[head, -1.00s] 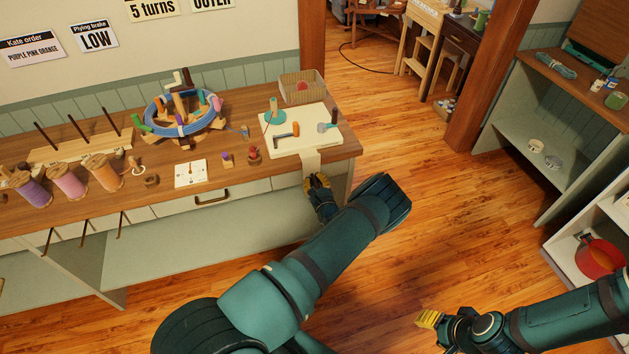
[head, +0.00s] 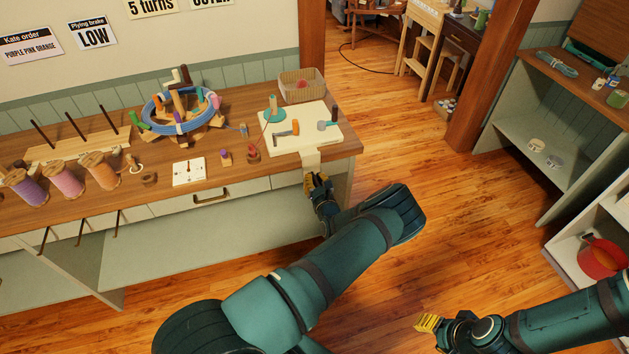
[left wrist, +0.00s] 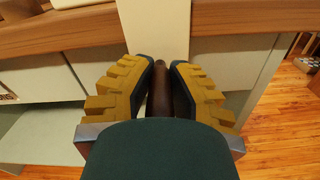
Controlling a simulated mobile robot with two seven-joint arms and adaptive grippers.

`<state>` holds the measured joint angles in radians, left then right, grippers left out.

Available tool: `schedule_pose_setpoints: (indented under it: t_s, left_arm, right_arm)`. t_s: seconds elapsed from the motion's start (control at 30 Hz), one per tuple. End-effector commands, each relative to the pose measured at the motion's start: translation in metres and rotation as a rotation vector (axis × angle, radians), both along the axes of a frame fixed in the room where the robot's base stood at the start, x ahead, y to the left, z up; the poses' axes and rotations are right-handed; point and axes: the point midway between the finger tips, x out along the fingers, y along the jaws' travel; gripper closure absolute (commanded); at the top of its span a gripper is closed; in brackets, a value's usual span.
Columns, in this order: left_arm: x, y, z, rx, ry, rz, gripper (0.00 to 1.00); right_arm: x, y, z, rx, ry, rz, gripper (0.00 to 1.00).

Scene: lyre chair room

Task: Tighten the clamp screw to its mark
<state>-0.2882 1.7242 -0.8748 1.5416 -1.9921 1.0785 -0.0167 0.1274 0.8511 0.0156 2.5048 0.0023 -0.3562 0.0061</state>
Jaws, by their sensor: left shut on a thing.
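A pale clamp piece (head: 312,160) hangs over the front edge of the bench, below a white board (head: 290,147). In the left wrist view this pale piece (left wrist: 156,25) runs down between my fingers. My left gripper (head: 317,183) is at the bench's front edge under it. Its yellow-padded fingers (left wrist: 160,82) are shut on a dark brown handle, apparently the clamp screw (left wrist: 160,92). The fingers and palm hide most of the screw, and I cannot make out its mark. My right gripper (head: 427,322) is over the floor at lower right, away from the bench; its finger gap is unclear.
The bench (head: 110,190) carries thread spools (head: 67,183), a blue ring winder (head: 180,110), a white card (head: 189,172) and a basket (head: 302,87). Tools lie on the white board. A drawer handle (head: 211,199) is left of my left gripper.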

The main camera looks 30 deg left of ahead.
Motion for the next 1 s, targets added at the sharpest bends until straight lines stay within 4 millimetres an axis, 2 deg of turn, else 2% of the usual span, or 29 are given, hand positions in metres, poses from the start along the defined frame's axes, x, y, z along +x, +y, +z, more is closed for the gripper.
schedule_pose_setpoints:
  t_s: [0.5, 1.0]
  left_arm:
    - [0.0022, 0.0, 0.0028, 0.272, 0.306, -0.001, 1.0]
    - [0.003, -0.0007, 0.0033, 0.355, 0.402, -0.002, 1.0]
  right_arm:
    - [-0.0028, 0.0005, -0.0085, 0.002, 0.007, 0.005, 0.53]
    - [-0.0036, 0.0006, -0.0103, 0.002, 0.008, 0.006, 0.53]
